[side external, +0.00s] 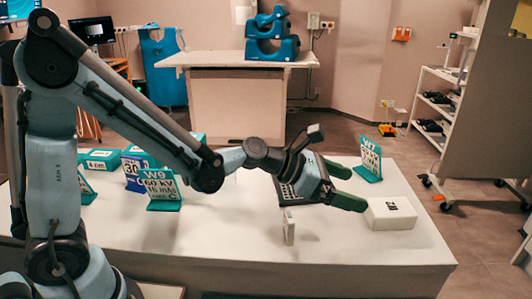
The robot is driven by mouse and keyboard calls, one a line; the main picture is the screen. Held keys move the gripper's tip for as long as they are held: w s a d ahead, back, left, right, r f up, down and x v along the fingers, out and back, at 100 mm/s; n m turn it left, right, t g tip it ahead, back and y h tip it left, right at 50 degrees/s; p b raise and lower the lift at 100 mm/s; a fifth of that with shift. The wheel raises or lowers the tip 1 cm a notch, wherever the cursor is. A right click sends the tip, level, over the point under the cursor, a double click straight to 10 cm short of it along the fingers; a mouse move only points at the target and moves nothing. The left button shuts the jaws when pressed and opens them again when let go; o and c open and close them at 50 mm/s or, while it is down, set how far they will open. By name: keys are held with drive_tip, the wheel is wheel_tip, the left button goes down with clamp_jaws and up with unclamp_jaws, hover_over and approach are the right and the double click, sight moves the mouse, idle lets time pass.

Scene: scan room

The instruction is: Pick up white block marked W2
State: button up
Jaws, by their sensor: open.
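A white block (390,214) lies on the right part of the white table (350,250). It has a small dark marking on top, too small to read for certain. My gripper (350,185) is open, with two green fingers pointing right towards this block. The nearer fingertip is close to the block's left edge in the picture; I cannot tell whether they touch. Nothing shows between the fingers.
A small white upright piece (289,228) stands in front of my gripper. A dark slotted panel (288,194) lies partly hidden behind my wrist. A teal-based sign (370,158) stands behind the block. A W9 sign (162,188), a 30 sign (132,172) and teal pieces (101,160) stand left.

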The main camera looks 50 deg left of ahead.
sight(389, 206)
drive_tip(key=shift+f, duration=0.8)
drive_tip(key=shift+w+d+f, duration=0.15)
drive_tip(key=shift+w+f, duration=0.05)
drive_tip(key=shift+w, duration=0.05)
drive_tip(key=shift+x, duration=5.7)
drive_tip(key=shift+w, duration=0.1)
drive_tip(key=shift+r, duration=0.1)
drive_tip(key=c, duration=1.2)
